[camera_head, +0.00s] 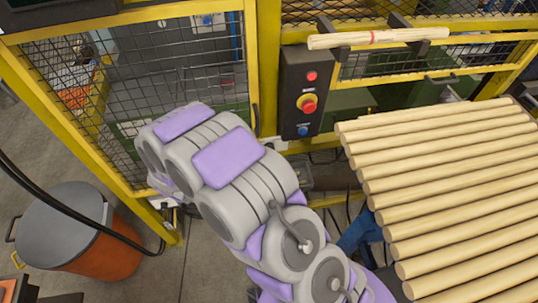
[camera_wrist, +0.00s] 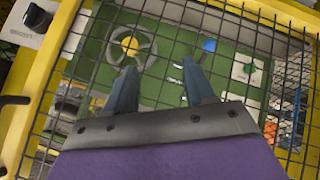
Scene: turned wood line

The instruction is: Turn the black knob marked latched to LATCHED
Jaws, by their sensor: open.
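The black knob (camera_wrist: 38,18) sits on a pale plate (camera_wrist: 22,28) on the yellow frame, at the top left of the wrist view. Small dark lettering shows beside the knob, too small to read surely, and the way the knob points is unclear. My gripper (camera_wrist: 159,66) is open and empty, its two blue-grey fingers apart in front of the wire mesh. The knob is off to the upper left of the fingers, not touched. In the head view my arm hides the gripper, and I cannot make out the knob.
A yellow-framed mesh guard (camera_head: 170,65) stands ahead. A black control box (camera_head: 305,92) with red and blue buttons is on its post. Wooden rods (camera_head: 450,180) lie in a row at the right. An orange bin (camera_head: 103,258) stands at the lower left. A dark handle (camera_wrist: 14,101) sticks out below the knob.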

